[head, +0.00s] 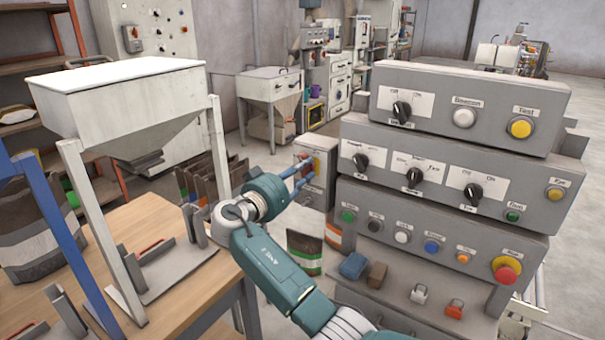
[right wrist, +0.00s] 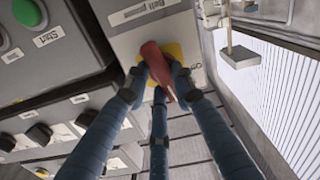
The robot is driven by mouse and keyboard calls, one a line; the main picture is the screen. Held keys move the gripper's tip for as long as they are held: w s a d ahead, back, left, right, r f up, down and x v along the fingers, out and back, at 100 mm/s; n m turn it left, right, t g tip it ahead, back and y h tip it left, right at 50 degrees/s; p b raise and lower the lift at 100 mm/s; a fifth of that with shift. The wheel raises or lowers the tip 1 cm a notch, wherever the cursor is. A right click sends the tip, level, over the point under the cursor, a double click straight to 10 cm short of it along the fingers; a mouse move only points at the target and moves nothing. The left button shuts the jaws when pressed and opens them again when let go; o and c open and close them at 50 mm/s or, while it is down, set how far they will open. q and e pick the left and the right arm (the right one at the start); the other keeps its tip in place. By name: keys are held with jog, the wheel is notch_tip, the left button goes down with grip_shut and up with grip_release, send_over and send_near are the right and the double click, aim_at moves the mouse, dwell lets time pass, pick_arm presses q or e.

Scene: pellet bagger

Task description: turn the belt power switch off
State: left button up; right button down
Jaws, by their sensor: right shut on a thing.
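The belt power switch is a red handle (right wrist: 152,58) on a yellow plate (right wrist: 176,52), on a light grey box (head: 322,150) beside the left end of the control panels. In the right wrist view a label above it reads "Belt power", partly cut off. My right gripper (head: 306,172) reaches the front of this box in the head view. In the right wrist view its blue fingers (right wrist: 158,84) are shut around the red handle, which lies slightly tilted in the picture. The fingers hide part of the handle and plate.
Stacked grey control panels (head: 440,160) with knobs and buttons stand close on the right. A red emergency button (head: 507,270) is at their lower right. A white hopper (head: 120,95) on posts stands over the wooden table (head: 190,290) at left. Bags stand behind my arm.

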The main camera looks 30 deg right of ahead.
jog(key=n, duration=0.3)
jog(key=shift+r+n, duration=0.1)
jog(key=shift+n, duration=0.3)
jog(key=shift+w+a+r+n+p, duration=0.15)
jog(key=shift+n+p, duration=0.5)
jog(key=shift+n, duration=1.3)
jog(key=shift+w+d+f+n+p, duration=0.1)
jog(key=shift+n+p, duration=0.6)
jog(key=shift+n, duration=1.3)
jog(key=shift+w+a+r+n+p, duration=0.15)
jog(key=shift+n+p, duration=0.5)
jog(key=shift+n, duration=1.3)
jog(key=shift+f+n, duration=0.1)
jog(key=shift+n, duration=0.2)
jog(key=c, duration=1.4)
grip_release()
jog(key=shift+f, duration=0.1)
jog(key=shift+c, duration=0.2)
